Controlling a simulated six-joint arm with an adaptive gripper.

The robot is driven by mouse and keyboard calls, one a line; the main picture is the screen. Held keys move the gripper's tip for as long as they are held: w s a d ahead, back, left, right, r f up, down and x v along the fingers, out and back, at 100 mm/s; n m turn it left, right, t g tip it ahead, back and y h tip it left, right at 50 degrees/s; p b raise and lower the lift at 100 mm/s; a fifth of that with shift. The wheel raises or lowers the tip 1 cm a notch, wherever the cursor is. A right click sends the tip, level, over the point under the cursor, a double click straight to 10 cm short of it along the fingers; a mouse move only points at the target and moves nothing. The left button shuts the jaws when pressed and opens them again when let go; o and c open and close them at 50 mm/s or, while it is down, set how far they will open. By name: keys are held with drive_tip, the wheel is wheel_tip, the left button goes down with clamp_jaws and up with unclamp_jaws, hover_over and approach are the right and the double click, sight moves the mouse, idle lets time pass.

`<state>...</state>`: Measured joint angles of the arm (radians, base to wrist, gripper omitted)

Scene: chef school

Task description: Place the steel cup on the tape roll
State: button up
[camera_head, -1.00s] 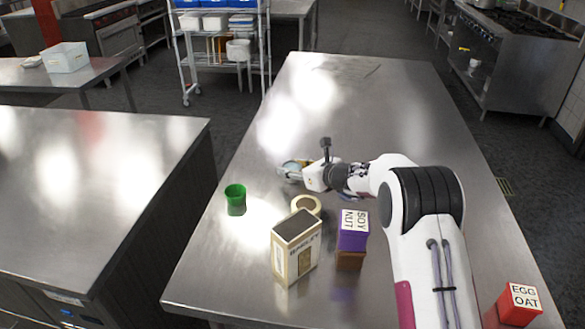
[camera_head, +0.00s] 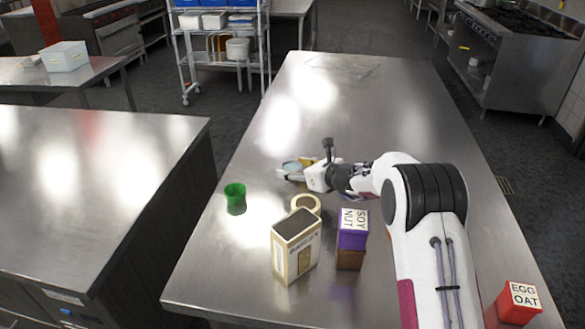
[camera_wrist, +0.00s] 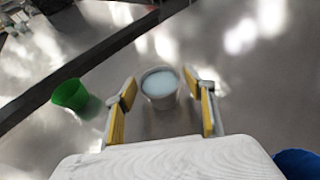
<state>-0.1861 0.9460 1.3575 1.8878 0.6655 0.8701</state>
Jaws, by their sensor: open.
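The steel cup (camera_wrist: 160,88) stands upright on the table in the wrist view, pale bluish inside. It lies between the yellow-padded fingertips of my open gripper (camera_wrist: 160,97), with a gap visible on each side. In the head view the cup (camera_head: 291,166) is partly hidden by my gripper (camera_head: 298,170). The tape roll (camera_head: 317,203), a cream ring, lies flat on the table nearer the camera, behind the tan box; the box hides part of it. The roll is not visible in the wrist view.
A green cup (camera_head: 235,198) stands left near the table edge. A red egg oat box (camera_head: 514,304) is front right.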

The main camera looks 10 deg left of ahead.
drive_tip(key=shift+v, duration=3.4)
drive_tip(key=shift+d+f, duration=0.1)
drive_tip(key=shift+s+r+n, duration=0.3)
drive_tip(key=shift+s+r, duration=0.05)
drive_tip(key=shift+r, duration=0.25)
drive_tip(key=s+d+r+n+g+h, duration=0.1)
drive_tip(key=s+d+r+n, duration=0.1)
drive_tip(key=s+r+n, duration=0.45)
drive_tip(key=s+d+r+n+g, duration=0.2)
drive_tip(key=s+r+n, duration=0.1)
drive_tip(key=s, duration=0.7)
drive_tip(key=s+d+r+n+g+h, duration=0.1)
drive_tip(key=s+d+r+n, duration=0.1)
drive_tip(key=s+r+n, duration=0.45)
drive_tip(key=s+d+f+n+h, duration=0.2)
drive_tip(key=s+d+n+h, duration=0.2)
drive_tip(key=s+d, duration=0.5)
drive_tip(key=s+d+f+n+t+h, duration=0.1)
drive_tip(key=s+d+n+h, duration=0.3)
drive_tip(key=s+d, duration=0.6)
drive_tip(key=s+f+n, duration=0.1)
drive_tip(key=s, duration=0.6)
drive_tip(key=shift+s+d, duration=0.2)
